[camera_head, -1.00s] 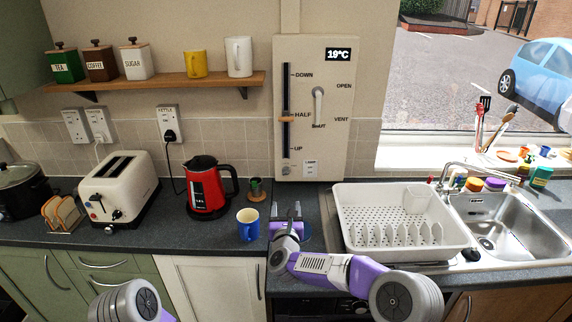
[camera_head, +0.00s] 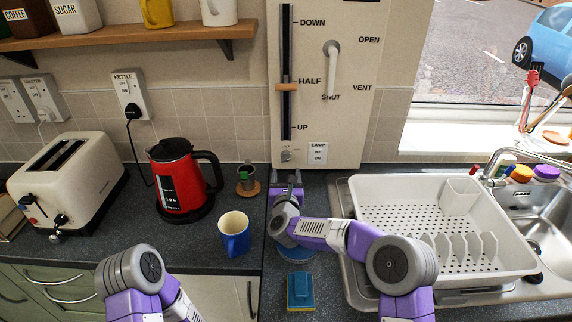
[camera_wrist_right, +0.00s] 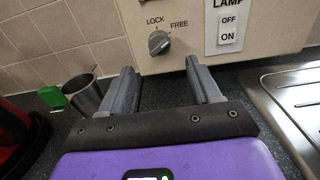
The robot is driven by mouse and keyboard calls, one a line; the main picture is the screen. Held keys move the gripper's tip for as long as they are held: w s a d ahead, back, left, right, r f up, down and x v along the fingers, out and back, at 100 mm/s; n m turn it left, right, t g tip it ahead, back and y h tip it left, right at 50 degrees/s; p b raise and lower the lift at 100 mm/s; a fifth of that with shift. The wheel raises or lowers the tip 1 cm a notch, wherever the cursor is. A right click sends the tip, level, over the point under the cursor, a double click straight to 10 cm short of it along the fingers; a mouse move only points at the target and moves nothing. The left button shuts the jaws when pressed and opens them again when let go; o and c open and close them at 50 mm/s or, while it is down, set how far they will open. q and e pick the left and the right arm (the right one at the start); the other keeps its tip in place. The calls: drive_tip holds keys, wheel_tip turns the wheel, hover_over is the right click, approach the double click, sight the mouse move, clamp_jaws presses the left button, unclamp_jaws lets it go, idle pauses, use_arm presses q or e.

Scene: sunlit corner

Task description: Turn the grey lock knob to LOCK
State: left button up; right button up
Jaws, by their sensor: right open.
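The grey lock knob (camera_head: 286,156) sits at the lower left of the cream wall panel (camera_head: 350,130). In the right wrist view the knob (camera_wrist_right: 159,43) is round with a raised grip, below the printed words LOCK and FREE. I cannot tell surely which word its grip points at. My right gripper (camera_head: 287,178) is just below the knob, over the counter. In the right wrist view its two fingers (camera_wrist_right: 162,78) are apart and empty, with the knob beyond and above their tips, not touched. My left arm shows at the lower left; its gripper is out of view.
A lamp switch (camera_wrist_right: 229,27) is right of the knob. A metal cup (camera_wrist_right: 88,93) with something green stands left of the gripper. A blue mug (camera_head: 235,234), red kettle (camera_head: 180,180), sponge (camera_head: 300,291) and white dish rack (camera_head: 440,215) are on the counter.

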sight(286, 157)
drive_tip(key=w, duration=0.7)
drive_tip(key=shift+w+r, duration=0.1)
drive_tip(key=c, duration=1)
